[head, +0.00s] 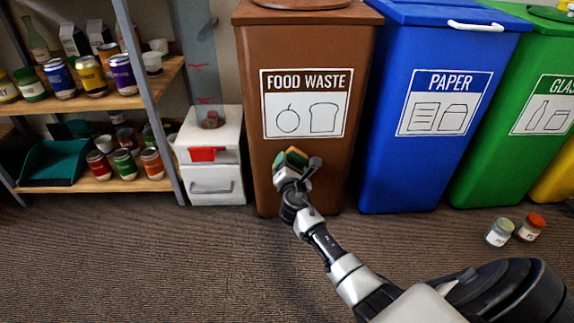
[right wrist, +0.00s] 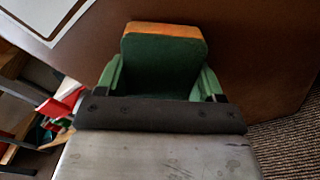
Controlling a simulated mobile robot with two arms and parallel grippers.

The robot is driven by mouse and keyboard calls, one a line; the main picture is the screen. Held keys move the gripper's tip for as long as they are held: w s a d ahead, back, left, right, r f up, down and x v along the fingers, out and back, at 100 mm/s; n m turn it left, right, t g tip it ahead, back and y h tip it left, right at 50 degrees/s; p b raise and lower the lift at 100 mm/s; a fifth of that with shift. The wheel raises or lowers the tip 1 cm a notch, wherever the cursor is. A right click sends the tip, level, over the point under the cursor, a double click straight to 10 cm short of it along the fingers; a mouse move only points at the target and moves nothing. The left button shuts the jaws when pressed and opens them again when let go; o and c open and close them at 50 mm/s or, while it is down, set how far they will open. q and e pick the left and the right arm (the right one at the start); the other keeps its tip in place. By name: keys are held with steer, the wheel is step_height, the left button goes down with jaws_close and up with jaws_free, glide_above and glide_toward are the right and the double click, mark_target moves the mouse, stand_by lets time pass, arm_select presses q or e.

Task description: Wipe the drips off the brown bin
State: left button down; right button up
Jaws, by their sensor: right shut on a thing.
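The brown bin (head: 300,95) stands upright with a white "FOOD WASTE" label (head: 307,103) on its front. I make out no drips on the parts of it that show; the area behind my gripper is hidden. My right gripper (head: 297,166) is shut on a green and orange sponge (head: 296,153) at the lower front of the bin, below the label. In the right wrist view the sponge (right wrist: 163,65) sits between the fingers, its orange end towards the brown bin (right wrist: 245,50). I cannot tell if it touches. My left gripper is not in view.
A blue paper bin (head: 430,160) and a green glass bin (head: 510,150) stand to the right. Two small jars (head: 499,232) (head: 531,227) are on the carpet before them. A white drawer unit (head: 215,185) and a shelf of cans (head: 110,185) stand left.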

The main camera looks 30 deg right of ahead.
steer(key=shift+s+d+p, duration=0.2)
steer(key=shift+s+d, duration=0.05)
steer(key=shift+d, duration=0.25)
steer(key=shift+s+d+p, duration=0.15)
steer(key=shift+s+d, duration=0.1)
steer(key=shift+d, duration=0.2)
steer(key=shift+w+a, duration=0.45)
steer(key=shift+a, duration=0.35)
steer(key=shift+w+a, duration=0.45)
steer(key=shift+a, duration=0.35)
steer(key=shift+s, duration=0.1)
steer(key=shift+p+v, duration=1.1)
steer(key=shift+v, duration=1.85)
steer(key=shift+f, duration=0.1)
